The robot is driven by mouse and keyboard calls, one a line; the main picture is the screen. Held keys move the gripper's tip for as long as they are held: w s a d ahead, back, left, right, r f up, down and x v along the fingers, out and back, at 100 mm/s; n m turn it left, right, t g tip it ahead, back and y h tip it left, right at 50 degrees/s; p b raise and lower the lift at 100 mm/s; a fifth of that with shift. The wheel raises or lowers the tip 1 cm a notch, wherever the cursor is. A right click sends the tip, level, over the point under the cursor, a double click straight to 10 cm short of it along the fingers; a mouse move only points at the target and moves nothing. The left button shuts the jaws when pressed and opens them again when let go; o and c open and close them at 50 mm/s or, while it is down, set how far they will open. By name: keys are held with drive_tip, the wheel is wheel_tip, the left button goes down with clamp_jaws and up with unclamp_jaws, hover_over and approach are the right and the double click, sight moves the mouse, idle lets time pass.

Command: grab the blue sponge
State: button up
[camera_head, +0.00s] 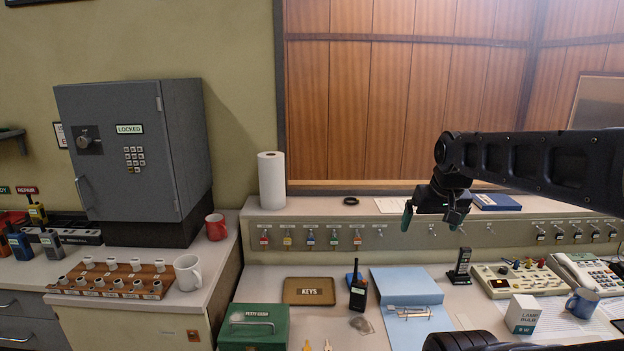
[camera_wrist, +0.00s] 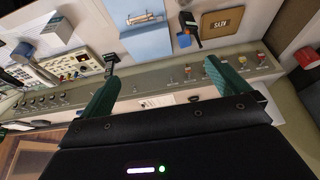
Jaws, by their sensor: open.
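A small blue piece (camera_head: 350,278) shows on the desk behind the upright black handheld radio (camera_head: 358,293). The radio hides part of it, and I cannot tell for sure that it is the sponge. A small blue patch beside the radio also shows in the wrist view (camera_wrist: 184,40). My gripper (camera_head: 432,216) is open and empty, with green fingertips. It hangs in the air in front of the key-hook ledge, above and to the right of the blue piece. Both fingers show apart in the wrist view (camera_wrist: 160,75).
A light blue folder (camera_head: 392,278) with a clipped paper lies right of the radio. A brown keys tray (camera_head: 310,291) and green petty cash box (camera_head: 253,329) are left. A cordless handset (camera_head: 461,266), console (camera_head: 520,281) and lamp bulb box (camera_head: 522,314) stand right.

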drive_tip(key=shift+s+f, duration=0.1)
drive_tip(key=shift+s, duration=0.25)
idle(0.3)
